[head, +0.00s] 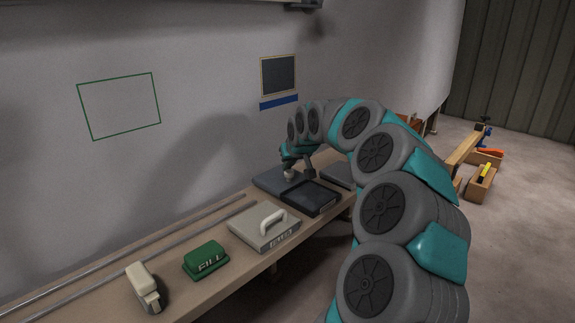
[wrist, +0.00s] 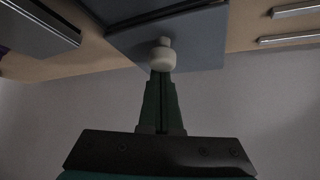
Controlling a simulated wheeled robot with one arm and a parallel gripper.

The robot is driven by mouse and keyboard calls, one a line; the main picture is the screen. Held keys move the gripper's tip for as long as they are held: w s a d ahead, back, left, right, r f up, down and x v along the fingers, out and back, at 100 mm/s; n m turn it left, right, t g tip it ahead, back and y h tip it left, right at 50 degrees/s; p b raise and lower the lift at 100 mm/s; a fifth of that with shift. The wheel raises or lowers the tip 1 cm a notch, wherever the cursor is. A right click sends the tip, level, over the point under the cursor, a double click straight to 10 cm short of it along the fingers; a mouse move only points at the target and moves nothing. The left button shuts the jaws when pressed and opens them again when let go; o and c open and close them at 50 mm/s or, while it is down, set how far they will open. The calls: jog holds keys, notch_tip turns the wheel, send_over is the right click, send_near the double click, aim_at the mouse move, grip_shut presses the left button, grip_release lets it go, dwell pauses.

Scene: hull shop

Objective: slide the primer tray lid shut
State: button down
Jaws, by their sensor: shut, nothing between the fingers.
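The primer tray (head: 312,199) is a dark, shallow box on the bench, and part of its top stands open. Its flat blue-grey lid (head: 270,180) lies toward the wall side, off that open part. A pale round knob (head: 289,174) stands on the lid. In the wrist view the knob (wrist: 163,56) is right at my fingertips, over the lid (wrist: 205,45). My gripper (wrist: 161,78) is shut with its fingers together and holds nothing. The fingertips look at or against the knob; I cannot tell whether they touch. In the head view my arm partly hides the gripper.
A grey box with a white handle (head: 262,232), a green FILL block (head: 206,260) and a cream tool (head: 146,286) stand along the bench. Two long rods (head: 130,242) lie near the wall. Another dark flat piece (head: 337,175) lies right of the tray.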

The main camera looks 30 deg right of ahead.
jog(key=s+d+b, duration=0.1)
jog(key=s, duration=0.3)
jog(key=s+d+b, duration=0.2)
jog(key=s, duration=0.2)
jog(key=s+d+b, duration=0.1)
jog(key=s+b, duration=0.1)
jog(key=s, duration=0.2)
jog(key=shift+d+f, duration=0.1)
jog(key=shift+d, duration=0.1)
jog(key=shift+f, duration=0.1)
